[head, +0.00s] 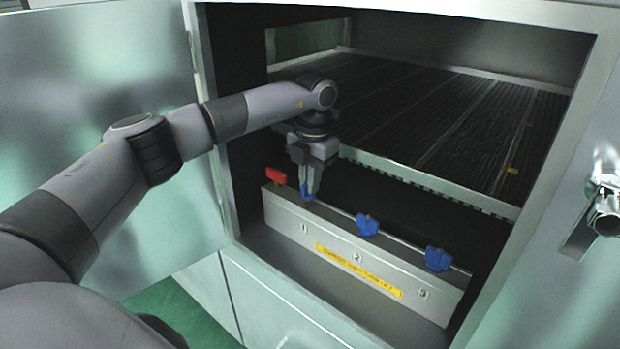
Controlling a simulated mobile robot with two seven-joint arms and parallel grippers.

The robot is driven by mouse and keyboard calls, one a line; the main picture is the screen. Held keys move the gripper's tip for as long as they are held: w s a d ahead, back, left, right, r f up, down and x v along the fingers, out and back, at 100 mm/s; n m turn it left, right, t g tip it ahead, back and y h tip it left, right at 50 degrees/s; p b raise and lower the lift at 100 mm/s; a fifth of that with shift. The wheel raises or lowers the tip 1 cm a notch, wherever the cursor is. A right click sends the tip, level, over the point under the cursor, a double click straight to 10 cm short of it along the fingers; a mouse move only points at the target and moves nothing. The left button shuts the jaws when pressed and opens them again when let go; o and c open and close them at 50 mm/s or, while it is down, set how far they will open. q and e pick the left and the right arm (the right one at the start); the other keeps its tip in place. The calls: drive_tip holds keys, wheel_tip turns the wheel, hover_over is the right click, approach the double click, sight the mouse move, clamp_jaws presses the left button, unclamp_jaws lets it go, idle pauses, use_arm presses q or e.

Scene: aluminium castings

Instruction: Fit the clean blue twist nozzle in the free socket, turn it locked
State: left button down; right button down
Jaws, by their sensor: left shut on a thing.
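My left gripper (310,184) points down inside the cabinet, shut on a blue twist nozzle (307,193) at the first position of the metal manifold bar (333,237). The fingers hide much of this nozzle. I cannot tell whether it is seated or turned locked. Two more blue nozzles, one at position 2 (367,225) and one at position 3 (438,259), sit along the same bar. My right gripper is not in view.
A red handle (276,176) stands at the bar's left end, close to my gripper. A slatted rack (430,125) lies behind and above the bar. The open door (100,60) is on the left, and a metal latch (603,212) is at the right.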

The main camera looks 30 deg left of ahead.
use_arm(q)
drive_tip(key=shift+d+r, duration=0.1)
drive_tip(key=shift+r, duration=0.1)
idle(0.5)
drive_tip(key=shift+d+h, duration=0.1)
drive_tip(key=shift+h, duration=0.3)
drive_tip(key=shift+p, duration=0.3)
drive_tip(key=shift+f+b, duration=0.6)
drive_tip(key=shift+f, duration=0.6)
idle(0.4)
drive_tip(key=c, duration=1.1)
unclamp_jaws()
drive_tip(key=shift+c, duration=0.2)
drive_tip(key=shift+r+b, duration=0.45)
drive_tip(key=shift+r, duration=3.15)
